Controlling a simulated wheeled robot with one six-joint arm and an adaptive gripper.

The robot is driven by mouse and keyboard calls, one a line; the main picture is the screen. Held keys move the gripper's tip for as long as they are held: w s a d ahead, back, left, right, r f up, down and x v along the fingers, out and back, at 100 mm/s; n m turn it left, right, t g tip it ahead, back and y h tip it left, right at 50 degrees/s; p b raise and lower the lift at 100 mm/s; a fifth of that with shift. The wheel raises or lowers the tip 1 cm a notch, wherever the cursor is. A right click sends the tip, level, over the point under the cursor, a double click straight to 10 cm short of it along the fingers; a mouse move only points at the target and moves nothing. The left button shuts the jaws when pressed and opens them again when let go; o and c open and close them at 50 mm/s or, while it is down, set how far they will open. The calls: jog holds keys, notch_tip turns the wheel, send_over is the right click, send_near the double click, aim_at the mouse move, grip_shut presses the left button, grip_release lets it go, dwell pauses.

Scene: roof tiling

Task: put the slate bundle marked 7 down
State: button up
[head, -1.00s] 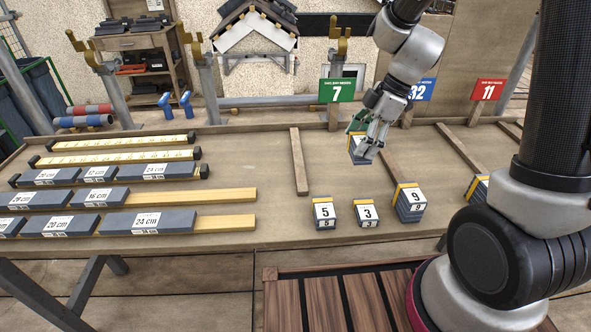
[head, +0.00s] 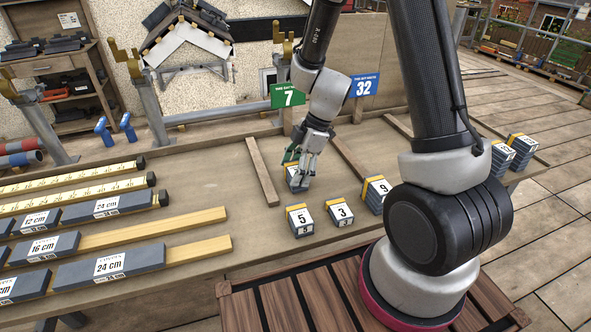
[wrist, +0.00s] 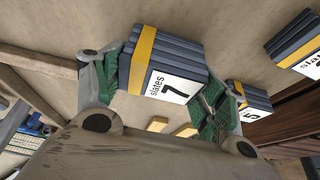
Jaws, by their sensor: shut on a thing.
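The slate bundle marked 7 (wrist: 160,70) is dark grey with a yellow band and a white label. My gripper (wrist: 165,95) is shut on it, with green finger pads at its two sides. In the head view my gripper (head: 303,163) points down at the bundle (head: 296,183), low over the table (head: 225,180), in the bay between two wooden strips and in front of the green 7 sign (head: 288,96). The fingers partly hide the bundle, and I cannot tell whether its underside touches the table.
Bundles 5 (head: 300,218), 3 (head: 340,212) and 9 (head: 376,192) stand in front along the near edge. Wooden strips (head: 262,171) and (head: 348,155) flank the bay. A blue 32 sign (head: 364,85) stands to the right. Marked slates and yellow battens (head: 170,233) lie at left.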

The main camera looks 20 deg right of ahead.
jog(key=shift+f, duration=0.15)
jog(key=o, duration=1.3)
jog(key=shift+c, duration=0.2)
jog(key=v, duration=1.2)
jog(key=s+d+r+m+t+h, duration=0.2)
jog(key=s+d+r+m, duration=0.3)
jog(key=s+r+m, duration=0.3)
jog(key=s+d+r+m+t+h, duration=0.2)
jog(key=s+d+r+m, duration=0.3)
jog(key=s+r+m, duration=0.3)
jog(key=s+m, duration=0.2)
jog(key=s, duration=0.1)
jog(key=shift+d+h, duration=0.15)
jog(key=shift+h, duration=0.15)
